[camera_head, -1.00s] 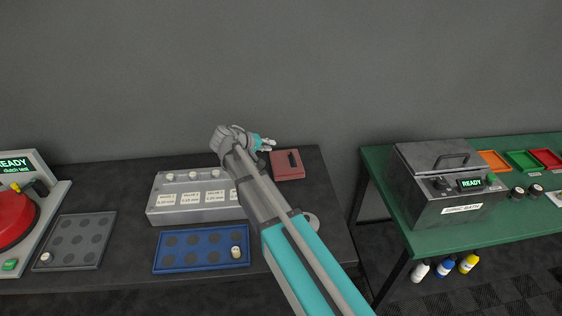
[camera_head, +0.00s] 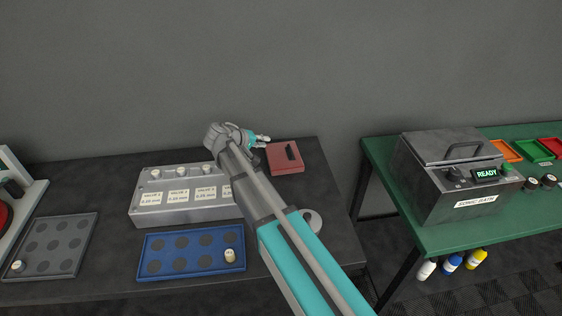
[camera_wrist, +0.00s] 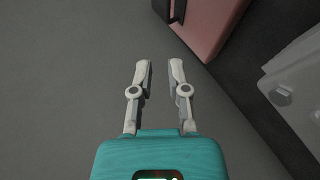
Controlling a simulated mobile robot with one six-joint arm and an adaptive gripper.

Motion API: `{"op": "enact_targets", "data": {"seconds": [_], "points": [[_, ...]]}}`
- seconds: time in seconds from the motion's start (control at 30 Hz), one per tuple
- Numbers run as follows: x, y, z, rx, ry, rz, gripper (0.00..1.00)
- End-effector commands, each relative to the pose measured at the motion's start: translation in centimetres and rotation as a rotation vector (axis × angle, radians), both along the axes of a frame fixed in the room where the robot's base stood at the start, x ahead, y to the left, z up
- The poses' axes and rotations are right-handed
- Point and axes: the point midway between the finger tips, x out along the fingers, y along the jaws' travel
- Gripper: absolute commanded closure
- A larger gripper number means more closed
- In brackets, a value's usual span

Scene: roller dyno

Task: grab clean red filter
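No red filter can be made out for certain. A small red tray (camera_head: 551,146) stands at the far right on the green table, cut by the picture edge; I cannot tell what is in it. My gripper (camera_head: 264,138) is over the back edge of the dark table, beside a flat red block with a black slot (camera_head: 285,158). In the wrist view my gripper (camera_wrist: 161,66) is partly open, with nothing between its fingers. The red block (camera_wrist: 212,22) shows there at the top, ahead and to the right, apart from the fingertips.
The grey sonic bath (camera_head: 455,185) reads READY on the green table (camera_head: 440,240). The dark table holds a valve box (camera_head: 180,205) and a blue tray (camera_head: 190,265). A gap separates the tables.

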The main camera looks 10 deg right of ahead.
Motion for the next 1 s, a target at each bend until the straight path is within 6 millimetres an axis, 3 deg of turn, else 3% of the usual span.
{"op": "enact_targets", "data": {"seconds": [0.13,0.63,1.0], "points": [[-0.1,0.3,-1.4,0.000,0.000,0.005,0.79],[-0.1,1.1,-1.6,0.000,0.000,0.018,0.79],[1.4,-1.4,-3.7,0.001,0.000,0.017,0.79]]}}
